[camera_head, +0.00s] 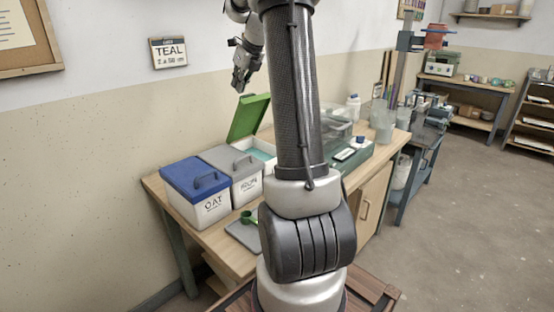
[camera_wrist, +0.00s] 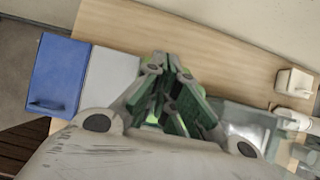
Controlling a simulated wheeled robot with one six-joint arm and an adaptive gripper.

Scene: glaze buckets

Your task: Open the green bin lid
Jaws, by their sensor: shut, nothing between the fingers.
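The green lid (camera_head: 249,118) stands raised and tilted up at the back of its white bin (camera_head: 268,167). Teal contents show inside the bin, whose right part is hidden behind my arm. My gripper (camera_head: 238,88) is above the lid, near the wall, apart from it in the head view. My gripper (camera_wrist: 165,62) also shows in the wrist view, shut and empty, with green showing behind and between its fingers. The fingers hide most of the lid there.
A blue-lidded bin (camera_head: 196,180) and a grey-lidded bin (camera_head: 231,160) stand left of the green one on the wooden bench (camera_head: 162,190). A grey pad (camera_head: 240,232) with a green scoop (camera_head: 247,217) lies in front. A clear container (camera_head: 338,128) stands to the right.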

